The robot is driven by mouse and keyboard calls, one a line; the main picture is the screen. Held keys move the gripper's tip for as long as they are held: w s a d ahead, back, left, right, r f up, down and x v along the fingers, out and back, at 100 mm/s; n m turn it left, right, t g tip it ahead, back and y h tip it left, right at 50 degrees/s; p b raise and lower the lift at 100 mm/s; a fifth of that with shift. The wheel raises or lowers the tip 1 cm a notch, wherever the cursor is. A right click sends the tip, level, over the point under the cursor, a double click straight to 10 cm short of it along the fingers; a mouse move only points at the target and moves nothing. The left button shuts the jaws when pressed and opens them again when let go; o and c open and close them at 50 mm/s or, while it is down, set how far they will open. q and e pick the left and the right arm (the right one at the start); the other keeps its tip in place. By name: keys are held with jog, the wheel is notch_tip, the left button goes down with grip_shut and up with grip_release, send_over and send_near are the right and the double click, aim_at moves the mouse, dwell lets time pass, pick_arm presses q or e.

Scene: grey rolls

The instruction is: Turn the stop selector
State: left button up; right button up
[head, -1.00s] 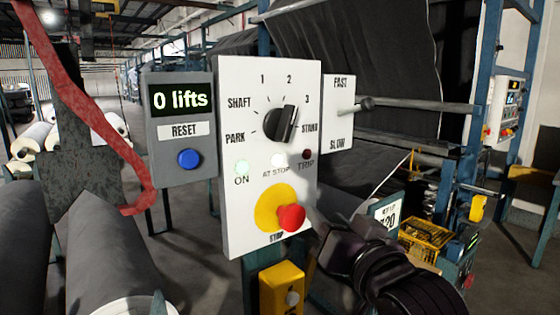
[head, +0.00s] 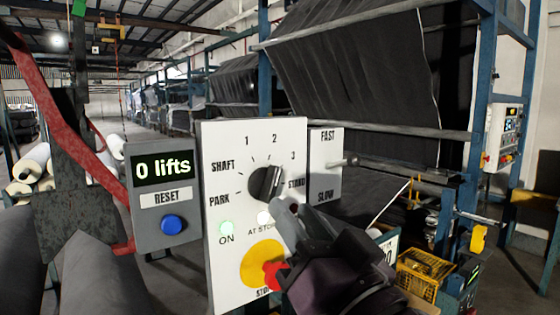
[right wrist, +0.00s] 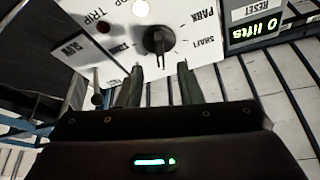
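The stop selector (head: 265,183) is a black rotary knob on a white panel (head: 226,270) marked PARK, SHAFT, 1, 2, 3 and STAND. In the right wrist view the knob (right wrist: 158,40) appears upside down, its bar towards the numbers; the exact number is unclear. My right gripper (head: 288,212) is just below and right of the knob in the head view. In the right wrist view its two fingers (right wrist: 160,73) are apart and empty, with the knob just beyond their tips. My left gripper is not in view.
A red stop button (head: 275,275) on a yellow disc is close by my right gripper. A grey box (head: 150,240) with a "0 lifts" display and blue reset button (head: 172,224) adjoins on the left. A FAST/SLOW lever (head: 350,161) sticks out at right. ON and AT STOP lamps are lit.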

aim_at(275, 187)
jog(key=p+x, duration=0.2)
jog(key=x, duration=0.1)
jog(key=shift+w+a+r, duration=0.15)
jog(key=shift+w+r, duration=0.1)
jog(key=shift+w, duration=0.05)
jog(key=shift+x, duration=0.75)
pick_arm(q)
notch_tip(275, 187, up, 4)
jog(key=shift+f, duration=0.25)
pick_arm(e)
jog(key=shift+f, duration=0.15)
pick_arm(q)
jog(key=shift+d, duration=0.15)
pick_arm(e)
jog(key=shift+c, duration=0.3)
grip_shut()
